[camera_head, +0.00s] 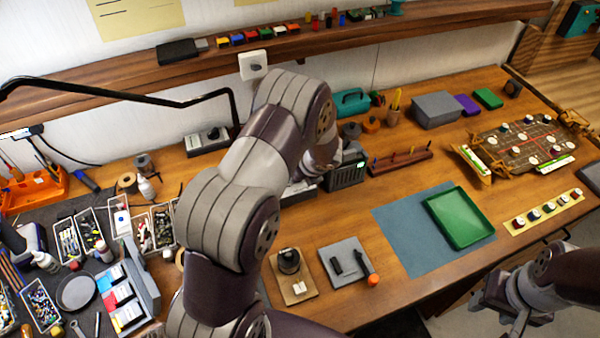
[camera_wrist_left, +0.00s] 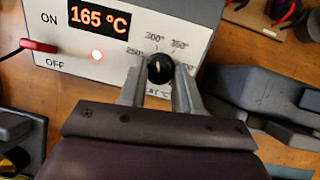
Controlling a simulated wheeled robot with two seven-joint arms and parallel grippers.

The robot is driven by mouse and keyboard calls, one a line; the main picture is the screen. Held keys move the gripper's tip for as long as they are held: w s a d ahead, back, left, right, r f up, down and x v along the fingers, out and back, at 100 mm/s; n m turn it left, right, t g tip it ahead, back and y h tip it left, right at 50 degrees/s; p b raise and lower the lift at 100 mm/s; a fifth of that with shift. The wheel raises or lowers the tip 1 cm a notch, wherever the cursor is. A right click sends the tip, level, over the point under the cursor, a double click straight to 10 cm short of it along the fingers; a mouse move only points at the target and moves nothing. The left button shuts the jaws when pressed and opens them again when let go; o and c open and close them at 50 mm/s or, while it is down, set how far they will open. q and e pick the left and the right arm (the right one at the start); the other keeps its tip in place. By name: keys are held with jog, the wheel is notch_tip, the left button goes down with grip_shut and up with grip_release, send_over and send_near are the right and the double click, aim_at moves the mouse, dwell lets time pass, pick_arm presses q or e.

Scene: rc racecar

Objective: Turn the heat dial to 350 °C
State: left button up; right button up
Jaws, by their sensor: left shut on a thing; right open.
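The black heat dial (camera_wrist_left: 160,69) is on the front of a grey-white station (camera_wrist_left: 120,15) in the left wrist view. Its white mark points roughly up, near the 300° label; 250° is to its left and what looks like 350° to its upper right. The orange display (camera_wrist_left: 99,18) reads 165 °C. My left gripper (camera_wrist_left: 160,78) is shut on the dial, one finger on each side. In the head view my left arm hides the dial and this gripper. My right gripper (camera_head: 518,322) is open and empty at the lower right, off the table's front edge.
A dark vented box (camera_head: 345,174) stands right of my left arm. A green tray (camera_head: 460,217) lies on a blue mat (camera_head: 400,225).

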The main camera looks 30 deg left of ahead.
pick_arm(q)
jog(key=m, duration=0.4)
jog(key=shift+m+t, duration=0.3)
jog(key=shift+s+a+m+t+h, duration=0.1)
jog(key=shift+m+t+h, duration=0.2)
jog(key=shift+m, duration=1.8)
jog(key=o, duration=1.1)
jog(key=shift+c, duration=0.2)
jog(key=p+v, duration=0.1)
jog(key=v, duration=1.1)
jog(key=shift+s+r, duration=0.15)
jog(key=shift+r, duration=0.15)
